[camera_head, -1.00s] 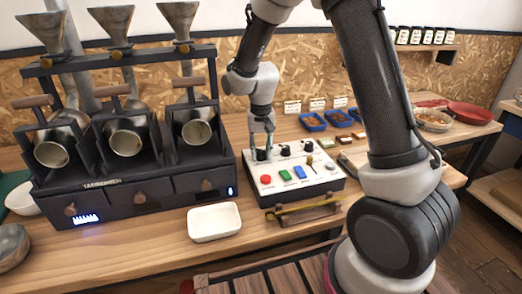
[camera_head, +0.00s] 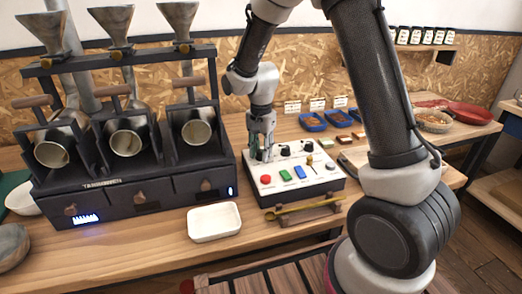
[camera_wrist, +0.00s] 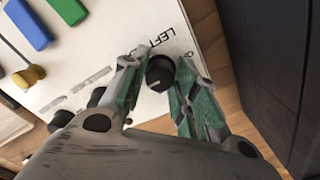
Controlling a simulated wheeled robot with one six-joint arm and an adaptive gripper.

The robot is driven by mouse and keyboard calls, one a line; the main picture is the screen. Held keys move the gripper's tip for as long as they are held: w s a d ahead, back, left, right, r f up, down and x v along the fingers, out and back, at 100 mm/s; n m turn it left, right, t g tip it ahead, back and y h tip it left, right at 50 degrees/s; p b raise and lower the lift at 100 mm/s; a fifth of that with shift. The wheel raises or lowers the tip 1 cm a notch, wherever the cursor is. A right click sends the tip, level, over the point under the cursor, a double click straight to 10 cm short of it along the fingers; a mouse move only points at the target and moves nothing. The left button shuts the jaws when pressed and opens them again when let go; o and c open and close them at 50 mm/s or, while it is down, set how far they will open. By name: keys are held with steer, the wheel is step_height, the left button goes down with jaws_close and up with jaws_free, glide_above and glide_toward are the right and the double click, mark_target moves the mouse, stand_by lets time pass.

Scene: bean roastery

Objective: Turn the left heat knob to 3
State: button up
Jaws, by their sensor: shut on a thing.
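The left heat knob (camera_wrist: 160,72) is a round black knob with a pale mark on its face, beside the printed word "LEFT" in the wrist view. It sits on the white control panel (camera_head: 323,178). My gripper (camera_wrist: 162,66) has one green-padded finger on each side of the knob and is shut on it. In the head view, my gripper (camera_head: 262,153) points down at the panel's back left corner and mostly hides the knob. The scale numbers around the knob cannot be read.
Other black knobs (camera_head: 285,150), a brass-coloured lever (camera_head: 309,160), and red (camera_head: 265,180), green (camera_head: 285,176) and blue (camera_head: 300,172) buttons share the panel. The dark roaster (camera_head: 140,196) stands close on the left. A white tray (camera_head: 214,222) lies in front.

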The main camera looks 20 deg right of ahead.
mark_target(261, 151)
stand_by(0.3)
steer(key=o, duration=1)
steer(key=shift+o, duration=0.2)
step_height(261, 151, up, 12)
